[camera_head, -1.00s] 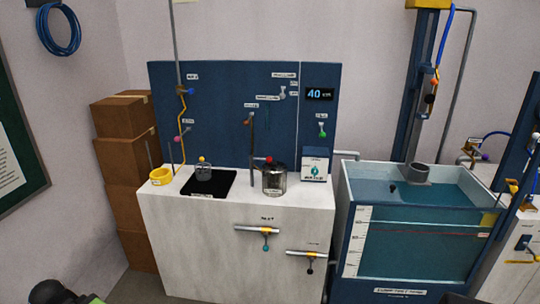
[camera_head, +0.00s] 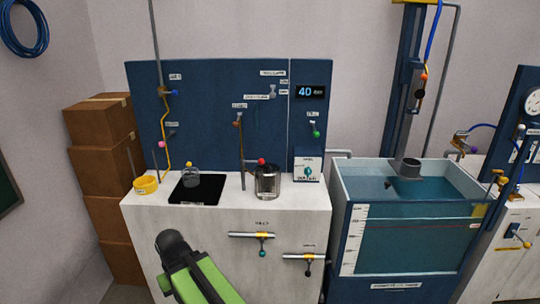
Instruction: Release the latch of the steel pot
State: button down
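The steel pot (camera_head: 267,184) stands upright on the white bench, right of the middle of its top. It looks like a shiny metal cylinder with a dark upper part. A red knob (camera_head: 262,162) shows at its top rim, close to a grey upright pipe. I cannot tell which part is the latch or how it is set. Part of my green and black arm rises in front of the bench, lower left of the pot and apart from it. No gripper fingers show in the view.
On the white bench (camera_head: 205,235) are a yellow ring-shaped cup (camera_head: 146,185), a small grey pot (camera_head: 191,178) on a black mat (camera_head: 209,191), and a box (camera_head: 308,170). A water tank (camera_head: 350,250) stands right.

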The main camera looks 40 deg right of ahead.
aim_at(261, 161)
jog(key=z, duration=0.1)
jog(key=i, duration=1)
jog(key=u, duration=0.05)
